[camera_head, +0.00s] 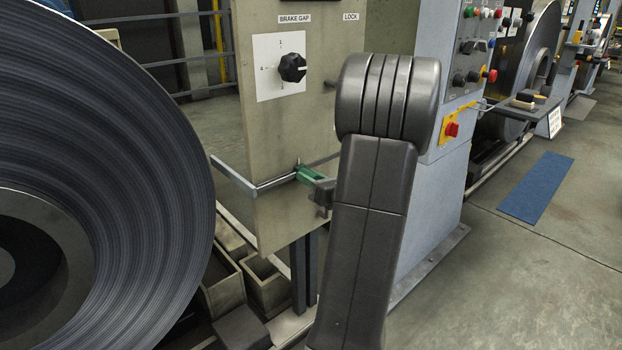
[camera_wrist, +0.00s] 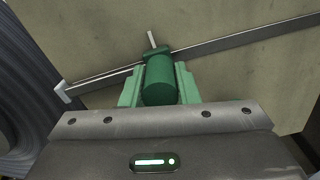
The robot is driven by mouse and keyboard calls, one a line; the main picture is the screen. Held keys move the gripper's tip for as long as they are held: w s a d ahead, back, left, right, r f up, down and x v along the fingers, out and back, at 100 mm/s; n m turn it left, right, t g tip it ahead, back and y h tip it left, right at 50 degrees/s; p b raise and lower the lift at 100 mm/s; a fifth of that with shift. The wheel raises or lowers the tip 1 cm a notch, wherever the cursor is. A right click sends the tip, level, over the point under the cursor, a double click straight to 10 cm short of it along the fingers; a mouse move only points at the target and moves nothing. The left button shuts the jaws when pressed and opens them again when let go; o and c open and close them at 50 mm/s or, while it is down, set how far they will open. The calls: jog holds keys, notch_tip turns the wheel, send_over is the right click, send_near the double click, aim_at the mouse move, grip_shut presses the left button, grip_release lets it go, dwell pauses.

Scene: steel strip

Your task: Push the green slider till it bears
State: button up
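The green slider (camera_wrist: 159,78) sits on a thin steel rail (camera_wrist: 235,41) that crosses the beige panel. Its round dark green knob points toward the wrist camera, and a thin pale pin sticks up from its top. My gripper (camera_wrist: 160,88) has its two light green fingers on either side of the knob, with no clear gap visible, so it appears shut on it. In the head view my gripper (camera_head: 312,176) is at the rail, and my dark arm hides part of it. The slider is mostly hidden there.
The beige panel (camera_head: 290,130) carries a black knob (camera_head: 292,67) with a dial and the labels BRAKE GAP and LOCK. A large steel coil (camera_head: 130,130) stands at the left. A grey control cabinet (camera_head: 430,190) is right of my arm. Open floor lies at the right.

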grip_shut()
jog(key=s+a, duration=0.3)
jog(key=shift+s+a, duration=0.25)
jog(key=shift+s, duration=0.1)
jog(key=o, duration=0.8)
grip_release()
jog(key=p+v, duration=0.3)
jog(key=v, duration=1)
jog(key=shift+s+d, duration=0.3)
